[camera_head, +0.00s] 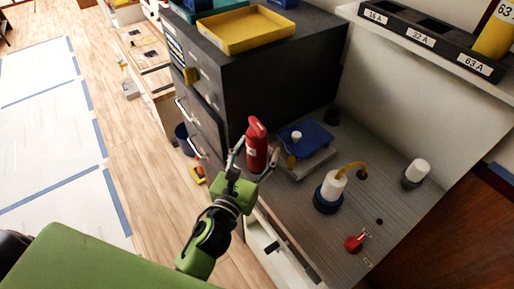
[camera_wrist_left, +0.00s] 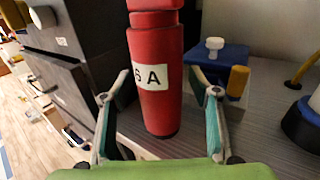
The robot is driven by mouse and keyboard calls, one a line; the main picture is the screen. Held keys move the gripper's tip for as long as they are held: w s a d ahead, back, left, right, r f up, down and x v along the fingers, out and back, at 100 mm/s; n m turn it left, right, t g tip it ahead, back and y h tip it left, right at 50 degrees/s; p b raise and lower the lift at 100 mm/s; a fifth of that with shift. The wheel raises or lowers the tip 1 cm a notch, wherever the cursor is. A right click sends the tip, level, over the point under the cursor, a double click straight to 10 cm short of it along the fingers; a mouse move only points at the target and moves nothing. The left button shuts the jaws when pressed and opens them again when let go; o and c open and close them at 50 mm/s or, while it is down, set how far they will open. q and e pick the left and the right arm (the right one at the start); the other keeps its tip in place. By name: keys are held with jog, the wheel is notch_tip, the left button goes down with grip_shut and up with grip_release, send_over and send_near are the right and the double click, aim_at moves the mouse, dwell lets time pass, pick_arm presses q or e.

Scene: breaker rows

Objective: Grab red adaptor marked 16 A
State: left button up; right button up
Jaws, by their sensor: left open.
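The red adaptor (camera_head: 256,148) stands upright on the grey ribbed bench top, near its front left corner. In the left wrist view the red adaptor (camera_wrist_left: 156,95) fills the middle, with a white label on which "6 A" can be read; the left part of the label is turned away. My left gripper (camera_head: 250,158) is open, its two fingers on either side of the adaptor. In the left wrist view the left gripper (camera_wrist_left: 160,108) shows gaps between both fingers and the adaptor. My right gripper is not in view.
A blue device (camera_head: 305,137) on a grey base stands just right of the adaptor. A white and blue connector (camera_head: 329,190) and a red knob (camera_head: 354,243) are farther right. A dark cabinet (camera_head: 270,80) rises behind. A shelf rack (camera_head: 425,40) carries labels 16 A, 32 A and 63 A.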

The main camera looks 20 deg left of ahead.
pick_arm(q)
jog(key=c, duration=1.6)
jog(key=shift+r, duration=0.1)
